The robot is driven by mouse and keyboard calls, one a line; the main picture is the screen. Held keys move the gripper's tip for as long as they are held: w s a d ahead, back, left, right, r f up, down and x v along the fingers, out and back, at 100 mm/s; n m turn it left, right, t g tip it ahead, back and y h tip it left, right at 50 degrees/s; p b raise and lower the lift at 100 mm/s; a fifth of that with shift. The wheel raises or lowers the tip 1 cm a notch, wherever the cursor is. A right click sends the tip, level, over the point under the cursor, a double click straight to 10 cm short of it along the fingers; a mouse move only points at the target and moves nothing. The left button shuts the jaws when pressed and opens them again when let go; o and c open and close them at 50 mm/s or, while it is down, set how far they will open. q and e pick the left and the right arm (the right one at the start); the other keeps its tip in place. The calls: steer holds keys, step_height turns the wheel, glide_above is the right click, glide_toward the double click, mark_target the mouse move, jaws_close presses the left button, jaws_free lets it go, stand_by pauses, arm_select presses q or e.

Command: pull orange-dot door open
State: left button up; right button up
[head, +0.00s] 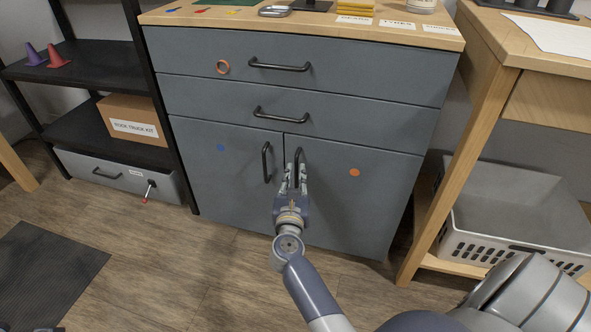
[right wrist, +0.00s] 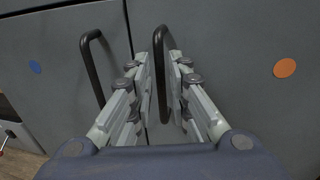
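The orange-dot door (head: 345,205) is the right-hand grey cabinet door, marked by an orange dot (head: 354,172). It looks closed, flush with its neighbour. Its dark vertical bar handle (head: 298,166) is near the door's left edge. My right gripper (head: 295,178) is at this handle, with one finger on each side. In the right wrist view the handle (right wrist: 160,60) passes between the fingers (right wrist: 163,90), with a small gap visible on the left side. Firm contact is not evident. My left gripper is not in view.
The blue-dot door (head: 215,170) with its own handle (head: 266,162) is just left. Two drawers with bar handles are above. A black shelf (head: 75,70) stands left; a wooden table (head: 490,110) with a white basket (head: 510,225) stands right. The floor in front is clear.

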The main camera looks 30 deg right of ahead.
mark_target(296, 169)
steer(key=shift+b+x, duration=0.3)
steer(key=shift+x, duration=1.75)
jaws_close()
